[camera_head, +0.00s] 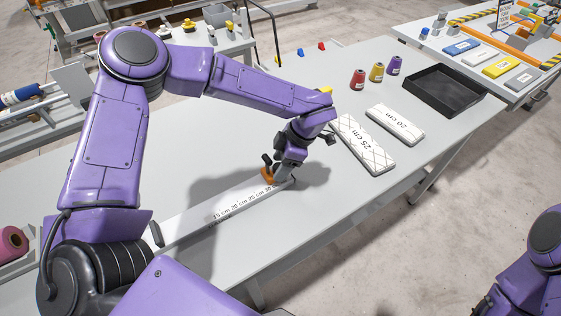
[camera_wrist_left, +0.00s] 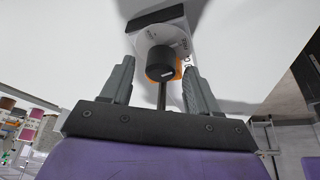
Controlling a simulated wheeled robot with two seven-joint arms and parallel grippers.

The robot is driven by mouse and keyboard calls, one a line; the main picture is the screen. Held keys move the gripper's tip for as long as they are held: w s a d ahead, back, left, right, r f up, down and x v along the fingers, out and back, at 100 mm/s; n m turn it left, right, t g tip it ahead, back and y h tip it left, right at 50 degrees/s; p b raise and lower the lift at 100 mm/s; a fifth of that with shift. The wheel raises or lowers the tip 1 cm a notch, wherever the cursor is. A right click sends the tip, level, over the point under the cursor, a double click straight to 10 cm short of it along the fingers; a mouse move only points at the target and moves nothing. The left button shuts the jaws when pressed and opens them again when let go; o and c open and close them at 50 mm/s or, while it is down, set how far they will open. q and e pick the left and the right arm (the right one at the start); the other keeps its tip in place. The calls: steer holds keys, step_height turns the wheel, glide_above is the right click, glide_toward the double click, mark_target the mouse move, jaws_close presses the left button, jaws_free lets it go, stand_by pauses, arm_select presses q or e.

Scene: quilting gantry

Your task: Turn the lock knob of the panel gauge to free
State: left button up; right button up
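The panel gauge (camera_head: 225,212) is a long pale rail on the grey table, printed with centimetre marks from 15 cm up. Its orange slider (camera_head: 267,176) is near the 30 cm end. My left gripper (camera_head: 280,173) is low over that end and hides part of the slider. My left gripper (camera_wrist_left: 160,88) is open, one finger on each side of the knob, with gaps visible. My right gripper is out of view.
Two white patterned panels, marked 25 cm (camera_head: 362,146) and 20 cm (camera_head: 396,124), lie right of the gauge. Behind them are thread cones (camera_head: 376,73) and a black tray (camera_head: 444,90). The table in front of the panels is clear.

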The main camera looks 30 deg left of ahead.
arm_select(q)
steer(key=b+v, duration=0.2)
steer(key=v, duration=0.8)
steer(key=shift+r, duration=0.3)
steer(key=shift+f, duration=0.1)
